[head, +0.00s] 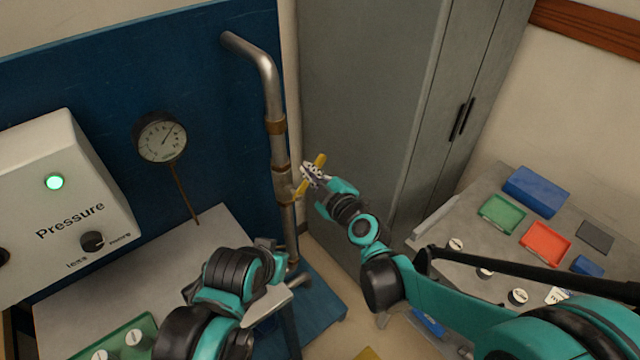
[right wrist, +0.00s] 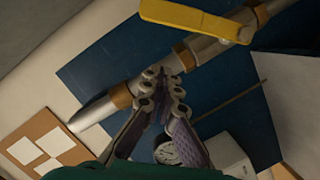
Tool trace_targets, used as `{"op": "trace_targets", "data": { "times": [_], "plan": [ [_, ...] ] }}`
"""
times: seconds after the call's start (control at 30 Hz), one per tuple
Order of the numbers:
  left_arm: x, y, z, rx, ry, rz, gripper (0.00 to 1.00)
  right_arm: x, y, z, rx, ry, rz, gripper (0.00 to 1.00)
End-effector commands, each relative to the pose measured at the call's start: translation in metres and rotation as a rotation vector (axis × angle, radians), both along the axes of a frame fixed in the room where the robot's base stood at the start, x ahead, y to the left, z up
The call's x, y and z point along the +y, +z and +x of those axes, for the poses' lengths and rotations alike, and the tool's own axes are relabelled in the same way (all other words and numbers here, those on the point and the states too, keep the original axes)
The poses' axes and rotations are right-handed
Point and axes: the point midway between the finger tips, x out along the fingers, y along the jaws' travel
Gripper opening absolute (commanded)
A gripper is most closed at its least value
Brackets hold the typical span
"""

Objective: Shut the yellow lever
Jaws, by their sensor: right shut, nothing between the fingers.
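The yellow lever (head: 320,160) is on the upright metal pipe (head: 278,150) in the head view. It juts out from the pipe toward the upper right, at an angle to it, and is partly hidden by my right gripper (head: 309,173). In the right wrist view the yellow lever (right wrist: 190,17) crosses the top of the picture, its pivot end on the pipe. My right gripper (right wrist: 163,85) is shut and empty, its fingertips close to the pipe and apart from the lever in that view. My left arm is low in the head view; its finger state is unclear.
A blue panel (head: 95,95) with a gauge (head: 160,137) and a white pressure box (head: 62,190) stands at left. A grey cabinet (head: 365,80) stands behind my right arm. A side table at right holds a blue bin (head: 537,190), green tray (head: 502,213) and red tray (head: 545,243).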

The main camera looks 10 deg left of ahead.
Motion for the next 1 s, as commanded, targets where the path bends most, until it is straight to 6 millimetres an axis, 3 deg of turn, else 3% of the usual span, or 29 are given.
{"op": "trace_targets", "data": {
  "times": [0.1,0.33,1.0],
  "plan": [
    [0.000,-0.008,0.000,0.000,0.001,-0.001,0.00,0.017,-0.007,0.017,0.000,0.002,-0.001,0.00],
    [0.000,-0.021,0.000,0.000,0.001,-0.001,0.00,0.000,-0.028,0.036,0.002,-0.002,0.000,0.00],
    [0.000,-0.023,0.000,0.000,0.000,-0.001,0.00,-0.005,-0.033,0.041,0.018,0.000,0.012,0.00]
  ]
}}
